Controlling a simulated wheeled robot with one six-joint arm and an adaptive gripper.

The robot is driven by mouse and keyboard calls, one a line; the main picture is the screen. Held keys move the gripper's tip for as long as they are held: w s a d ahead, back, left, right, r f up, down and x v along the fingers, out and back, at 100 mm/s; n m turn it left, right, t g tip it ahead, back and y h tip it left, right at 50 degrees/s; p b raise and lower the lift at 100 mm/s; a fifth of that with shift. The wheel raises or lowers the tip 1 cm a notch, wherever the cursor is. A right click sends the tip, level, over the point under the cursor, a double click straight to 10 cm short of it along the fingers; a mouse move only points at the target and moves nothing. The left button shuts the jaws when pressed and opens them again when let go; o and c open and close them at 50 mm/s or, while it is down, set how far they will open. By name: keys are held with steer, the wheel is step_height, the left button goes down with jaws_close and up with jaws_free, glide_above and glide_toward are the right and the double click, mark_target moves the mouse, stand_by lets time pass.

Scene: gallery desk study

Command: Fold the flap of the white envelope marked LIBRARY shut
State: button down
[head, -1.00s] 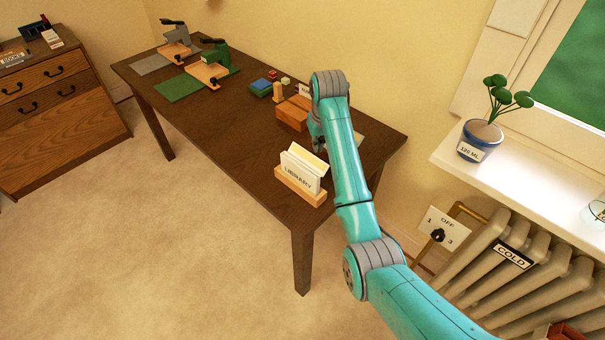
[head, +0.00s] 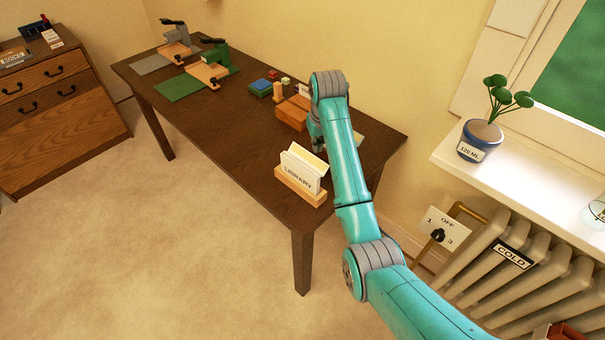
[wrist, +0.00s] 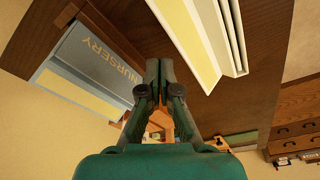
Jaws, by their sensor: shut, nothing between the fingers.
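The white envelope marked LIBRARY (head: 298,172) stands upright in a wooden holder (head: 299,189) at the desk's near end. Its flap (head: 312,156) is open and slants up and back behind the lettered face. In the wrist view a white envelope with a pale yellow strip (wrist: 186,37), apparently the same one, lies just beyond and right of the fingertips. My gripper (wrist: 160,68) is shut and empty, beside the envelope; I cannot tell if it touches. In the head view my arm mostly hides my gripper.
A grey envelope marked NURSERY (wrist: 95,62) lies left of my gripper in the wrist view. Wooden blocks (head: 292,112) and two presses (head: 212,65) stand farther along the desk (head: 235,135). The desk left of the LIBRARY holder is clear. A potted plant (head: 480,140) is on the windowsill.

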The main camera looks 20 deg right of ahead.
mark_target(311, 154)
steer(key=shift+s+a+f, duration=0.1)
steer(key=shift+s+a, duration=0.3)
steer(key=shift+a, duration=0.25)
steer(key=shift+s+a, duration=0.35)
steer(key=shift+a, duration=0.25)
steer(key=shift+s+a+f, duration=0.15)
steer(key=shift+s+a, duration=0.25)
steer(key=shift+a, duration=0.25)
steer(key=shift+s+a+f, duration=0.15)
steer(key=shift+s+a, duration=0.2)
steer(key=shift+a, duration=0.3)
steer(key=shift+s+a+r, duration=0.1)
steer(key=shift+s+a, duration=0.25)
steer(key=shift+a, duration=0.2)
steer(key=shift+w+d+r, duration=0.15)
steer(key=shift+w+d, duration=0.4)
steer(key=shift+d, duration=0.35)
steer(key=shift+w+d+r, duration=0.1)
steer(key=shift+w+d, duration=0.45)
steer(key=shift+d, duration=0.35)
steer(key=shift+w, duration=0.1)
